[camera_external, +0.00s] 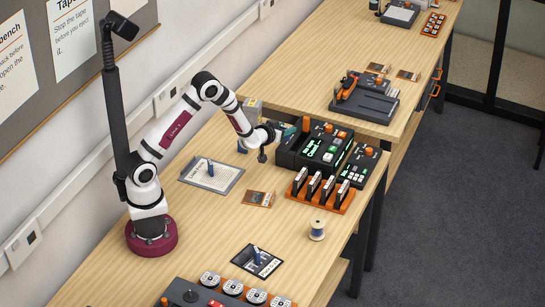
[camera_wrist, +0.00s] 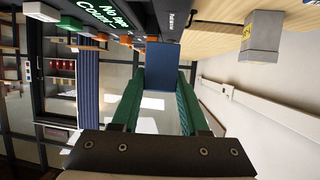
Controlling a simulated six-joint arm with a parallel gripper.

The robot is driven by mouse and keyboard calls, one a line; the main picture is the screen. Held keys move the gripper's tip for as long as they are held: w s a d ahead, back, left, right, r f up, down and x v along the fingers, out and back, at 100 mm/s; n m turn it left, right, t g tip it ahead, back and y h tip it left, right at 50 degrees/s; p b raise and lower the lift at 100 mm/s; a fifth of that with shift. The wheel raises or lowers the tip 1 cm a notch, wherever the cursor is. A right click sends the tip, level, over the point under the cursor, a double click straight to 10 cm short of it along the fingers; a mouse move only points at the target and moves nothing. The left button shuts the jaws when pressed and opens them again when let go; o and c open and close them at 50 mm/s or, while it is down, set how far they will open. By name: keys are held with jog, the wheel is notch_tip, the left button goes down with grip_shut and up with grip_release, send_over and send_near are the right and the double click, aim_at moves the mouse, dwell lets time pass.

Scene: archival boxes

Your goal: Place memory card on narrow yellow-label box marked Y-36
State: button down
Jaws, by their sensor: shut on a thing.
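My gripper (camera_external: 289,132) is at the end of the arm, beside the black console with the green screen. In the wrist view its two green fingers (camera_wrist: 162,80) are shut on a flat blue piece, which looks like the memory card (camera_wrist: 163,60). The card is held between the fingertips, clear of any surface. A narrow grey box with a yellow label (camera_wrist: 262,37) shows at the upper right of the wrist view. A similar box (camera_external: 252,105) stands behind my forearm in the external view, partly hidden. Its marking is too small to read.
The black console (camera_external: 300,158) stands close to the gripper. In front of it is an orange rack (camera_external: 320,199) with several upright pieces. A clipboard (camera_external: 222,178), a spool (camera_external: 317,231) and a small orange-brown card (camera_external: 258,198) lie on the wooden bench. A wall runs along the left.

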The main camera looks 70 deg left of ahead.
jog(key=a+r+n+g+y, duration=0.5)
jog(key=a+r, duration=0.5)
jog(key=a, duration=0.5)
jog(key=shift+n+g+h, duration=0.4)
jog(key=shift+n+h, duration=0.1)
jog(key=s+a+f, duration=0.1)
jog(key=a+f, duration=0.1)
jog(key=a, duration=0.1)
jog(key=s+a+f, duration=0.1)
jog(key=a+f, duration=0.1)
jog(key=a, duration=0.2)
jog(key=s+a+f, duration=0.1)
jog(key=a+f, duration=0.1)
jog(key=a, duration=0.1)
jog(key=shift+a, duration=0.15)
send_over(252, 102)
notch_tip(252, 102, down, 4)
jog(key=shift+f, duration=0.2)
jog(key=shift+c, duration=2.1)
grip_release()
